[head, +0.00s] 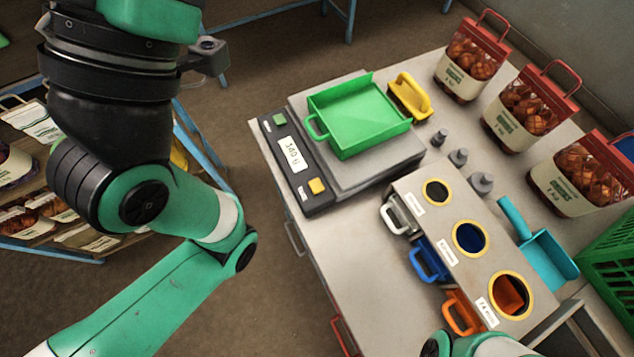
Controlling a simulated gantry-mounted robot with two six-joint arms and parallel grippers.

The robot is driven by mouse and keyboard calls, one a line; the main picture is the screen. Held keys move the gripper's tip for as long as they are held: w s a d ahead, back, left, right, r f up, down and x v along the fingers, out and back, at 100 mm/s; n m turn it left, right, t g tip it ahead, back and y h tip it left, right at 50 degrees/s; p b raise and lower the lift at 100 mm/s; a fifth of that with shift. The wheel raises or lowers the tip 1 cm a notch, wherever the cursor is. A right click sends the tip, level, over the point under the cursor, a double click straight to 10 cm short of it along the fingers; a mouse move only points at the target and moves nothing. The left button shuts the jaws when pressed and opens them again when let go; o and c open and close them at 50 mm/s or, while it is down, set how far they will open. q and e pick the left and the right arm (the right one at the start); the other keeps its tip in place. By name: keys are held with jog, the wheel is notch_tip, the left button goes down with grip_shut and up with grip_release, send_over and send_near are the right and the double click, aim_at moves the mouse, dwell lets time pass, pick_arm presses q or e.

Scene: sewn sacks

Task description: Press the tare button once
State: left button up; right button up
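A bench scale (345,180) stands on the grey table, with a dark front panel. Its display (292,153) appears to read about 140 g. The panel has a green button (279,120) at its far end and a yellow-orange button (316,186) at its near end. Small labels beside them are too small to read, so I cannot tell which is tare. A green tray (361,152) with a handle sits on the scale plate. My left arm crosses the left side, away from the scale, and its gripper is out of view. Only a bit of my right arm shows at the bottom edge.
A yellow-handled tool (409,97) lies behind the tray. Small grey weights (458,157) stand right of the scale. A grey box with round holes (421,215), a teal scoop (543,251), filled sacks (471,60) and a green crate (607,262) occupy the right.

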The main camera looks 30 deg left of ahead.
pick_arm(q)
grip_shut()
dwell(1.5)
